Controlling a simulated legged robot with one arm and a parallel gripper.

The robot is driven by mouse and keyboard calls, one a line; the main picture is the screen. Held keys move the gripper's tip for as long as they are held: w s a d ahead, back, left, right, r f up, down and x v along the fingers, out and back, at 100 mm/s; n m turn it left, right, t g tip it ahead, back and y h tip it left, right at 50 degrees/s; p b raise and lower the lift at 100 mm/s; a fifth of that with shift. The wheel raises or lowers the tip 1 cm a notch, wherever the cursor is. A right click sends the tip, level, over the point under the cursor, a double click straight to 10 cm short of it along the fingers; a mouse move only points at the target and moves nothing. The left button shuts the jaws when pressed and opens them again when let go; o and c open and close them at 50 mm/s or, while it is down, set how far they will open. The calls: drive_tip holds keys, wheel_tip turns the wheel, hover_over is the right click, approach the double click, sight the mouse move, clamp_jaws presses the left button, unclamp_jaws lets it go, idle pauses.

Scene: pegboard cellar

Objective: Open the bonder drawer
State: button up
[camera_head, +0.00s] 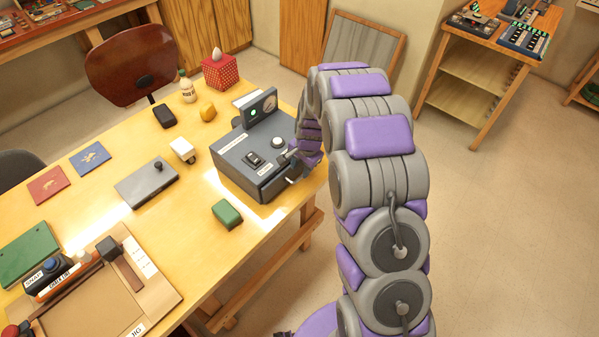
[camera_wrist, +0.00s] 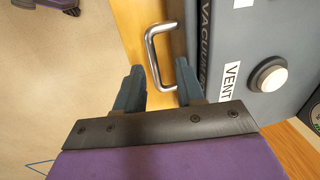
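The bonder is a grey-blue box (camera_head: 240,165) on the right end of the wooden table, with a dial panel, a white knob and a black switch on top. In the wrist view its face (camera_wrist: 285,35) carries VACUUM and VENT labels, and a bent silver handle (camera_wrist: 151,48) stands out from its edge. My gripper (camera_wrist: 160,68) is open, its two blue fingers on either side of the handle's lower part in that view. Contact with the handle cannot be told. In the head view my arm hides most of the gripper (camera_head: 292,157) at the bonder's right side.
A green block (camera_head: 227,214) lies in front of the bonder, and a grey plate with a knob (camera_head: 146,186) lies to its left. A red dotted box (camera_head: 220,72) stands behind. The floor (camera_head: 490,230) right of the table is clear.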

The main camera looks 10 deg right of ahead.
drive_tip(key=d+f, duration=0.2)
drive_tip(key=shift+w+d+f, duration=0.2)
drive_tip(key=shift+d+f, duration=0.1)
drive_tip(key=shift+a, duration=1.2)
drive_tip(key=shift+c, duration=1.6)
drive_tip(key=shift+d, duration=0.15)
drive_tip(key=shift+c, duration=0.8)
drive_tip(key=shift+d, duration=0.7)
clamp_jaws()
drive_tip(key=shift+a, duration=0.25)
